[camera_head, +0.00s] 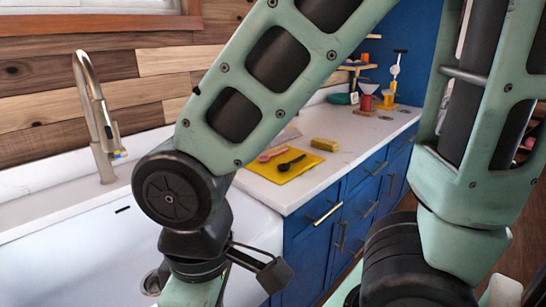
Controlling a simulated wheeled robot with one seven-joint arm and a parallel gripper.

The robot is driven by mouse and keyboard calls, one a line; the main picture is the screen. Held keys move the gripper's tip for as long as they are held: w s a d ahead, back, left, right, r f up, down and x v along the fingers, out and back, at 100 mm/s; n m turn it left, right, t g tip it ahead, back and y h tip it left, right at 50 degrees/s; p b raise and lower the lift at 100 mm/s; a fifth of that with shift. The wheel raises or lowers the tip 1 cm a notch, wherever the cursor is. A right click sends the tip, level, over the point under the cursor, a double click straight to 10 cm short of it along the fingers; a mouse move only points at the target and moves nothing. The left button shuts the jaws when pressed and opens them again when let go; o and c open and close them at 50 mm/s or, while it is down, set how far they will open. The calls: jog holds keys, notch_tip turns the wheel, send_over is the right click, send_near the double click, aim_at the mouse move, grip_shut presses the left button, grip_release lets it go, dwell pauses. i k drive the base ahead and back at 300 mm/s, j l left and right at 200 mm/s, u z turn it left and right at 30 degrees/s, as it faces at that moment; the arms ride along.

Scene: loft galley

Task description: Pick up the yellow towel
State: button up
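A yellow towel (265,173) lies flat on the white counter to the right of the sink. A black spoon (290,163) and a pink spoon (271,155) lie on it. My arm crosses in front of the counter, and its elbow hides some of the area left of the towel.
A yellow block, perhaps a sponge (324,144), sits just behind the towel. The white sink (80,255) with a tall faucet (98,120) is at left. Blue drawers (325,215) with brass handles are below the counter. Red and yellow items (367,101) stand farther back.

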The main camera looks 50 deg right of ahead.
aim_at(323, 144)
jog(key=l+z, duration=0.1)
jog(key=z, duration=1.4)
jog(key=i+l+u, duration=0.35)
jog(key=i+l, duration=0.25)
jog(key=i+l+u, duration=0.35)
jog(key=i+l, duration=0.15)
jog(key=l, duration=0.3)
jog(key=i+l+u, duration=0.2)
jog(key=l, duration=0.25)
